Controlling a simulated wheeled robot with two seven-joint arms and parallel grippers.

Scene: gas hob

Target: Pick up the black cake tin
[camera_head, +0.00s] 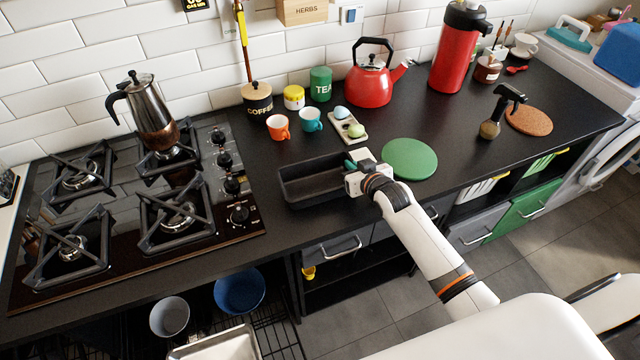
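The black cake tin (304,188) is a long, rectangular, empty-looking tin. It lies on the dark worktop to the right of the gas hob, close to the front edge. My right gripper (352,167) is at the tin's right end, with its fingertips by the end rim. The gripper body and wrist hide part of that end. I cannot tell whether the fingers touch the rim or are closed on it. My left gripper is not in view.
A green round mat (409,159) lies right of the gripper. Behind the tin stand an orange mug (278,127), a teal mug (311,120) and a small tray (351,129). The gas hob (140,205) with a moka pot (150,112) is left. A red kettle (369,86) stands farther back.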

